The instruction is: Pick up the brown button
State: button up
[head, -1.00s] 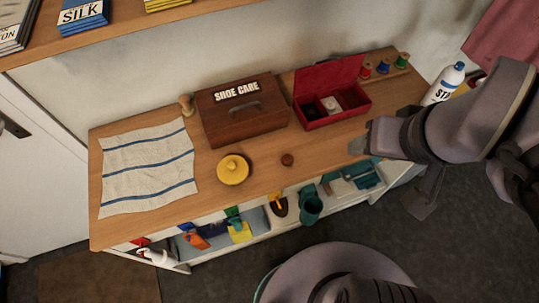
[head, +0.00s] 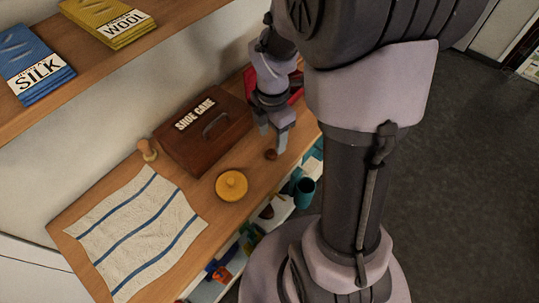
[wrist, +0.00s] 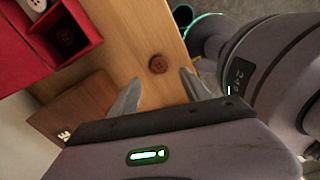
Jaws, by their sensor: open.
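The brown button (head: 270,154) lies on the wooden counter, right of the yellow round lidded tin and in front of the shoe care box. In the wrist view the brown button (wrist: 158,64) is round with small holes and lies flat, ahead of and between the fingertips. My gripper (head: 272,142) is open and empty, pointing down close to the button. In the wrist view my gripper (wrist: 161,82) shows its two fingers spread apart, with bare wood between them. I cannot tell the exact height of the fingertips above the counter.
The brown shoe care box (head: 203,134) stands left of my gripper. The red box (wrist: 62,42) is open beside it. The yellow tin (head: 231,185) and a striped cloth (head: 137,232) lie to the left. The counter's front edge is close to the button.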

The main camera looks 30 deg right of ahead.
aim_at(271, 154)
notch_tip(271, 154, down, 7)
jog(key=b, duration=0.4)
jog(key=shift+w+a+f, duration=0.1)
jog(key=shift+f, duration=0.1)
jog(key=shift+r, duration=0.2)
grip_shut()
jog(key=shift+r+p, duration=0.1)
jog(key=shift+p, duration=0.2)
